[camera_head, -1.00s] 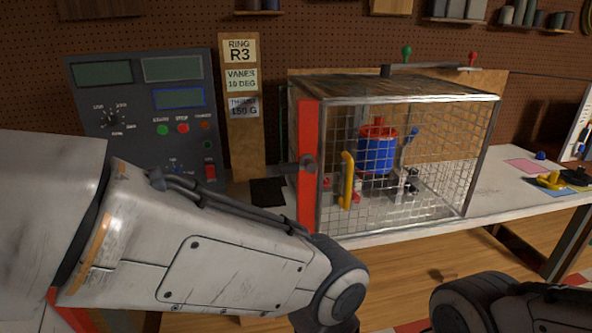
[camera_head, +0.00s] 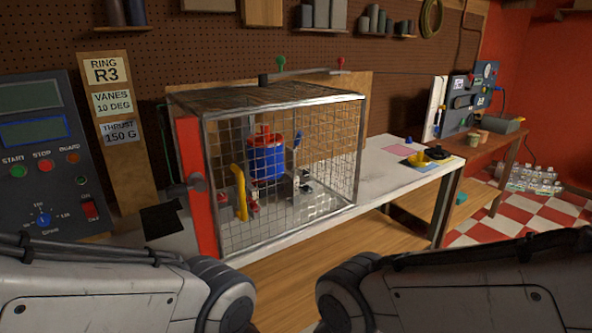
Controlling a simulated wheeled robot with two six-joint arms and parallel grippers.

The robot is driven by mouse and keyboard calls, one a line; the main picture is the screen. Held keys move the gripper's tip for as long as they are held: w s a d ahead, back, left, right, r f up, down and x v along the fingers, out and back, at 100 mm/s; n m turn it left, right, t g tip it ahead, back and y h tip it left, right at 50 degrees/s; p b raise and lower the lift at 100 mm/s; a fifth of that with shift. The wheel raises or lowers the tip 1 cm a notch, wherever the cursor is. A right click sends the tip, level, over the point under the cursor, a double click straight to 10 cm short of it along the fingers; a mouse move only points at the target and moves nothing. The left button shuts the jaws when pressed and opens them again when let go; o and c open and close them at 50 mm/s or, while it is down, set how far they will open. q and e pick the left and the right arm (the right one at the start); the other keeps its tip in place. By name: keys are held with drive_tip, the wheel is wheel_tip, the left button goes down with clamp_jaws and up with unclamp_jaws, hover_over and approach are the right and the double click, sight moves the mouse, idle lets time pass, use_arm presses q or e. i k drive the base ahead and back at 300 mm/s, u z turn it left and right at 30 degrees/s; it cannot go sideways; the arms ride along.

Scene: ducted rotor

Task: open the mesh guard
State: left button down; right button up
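Through the mesh I see a blue and red cylinder (camera_head: 266,160) inside. My left and right arms reach in from the lower left and lower right. Both grippers are out of frame below, and neither arm touches the guard.
A control panel (camera_head: 45,150) with start and stop buttons stands at left, beside a board of labels (camera_head: 118,130). Yellow and black parts (camera_head: 425,158) lie on the bench at right. A second bench and open checkered floor lie further right.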

sight(345, 95)
drive_tip(key=k, duration=0.5)
drive_tip(key=u, duration=1.35)
drive_tip(key=i, duration=0.95)
drive_tip(key=z, duration=2)
drive_tip(key=i, duration=0.15)
drive_tip(key=z, duration=0.05)
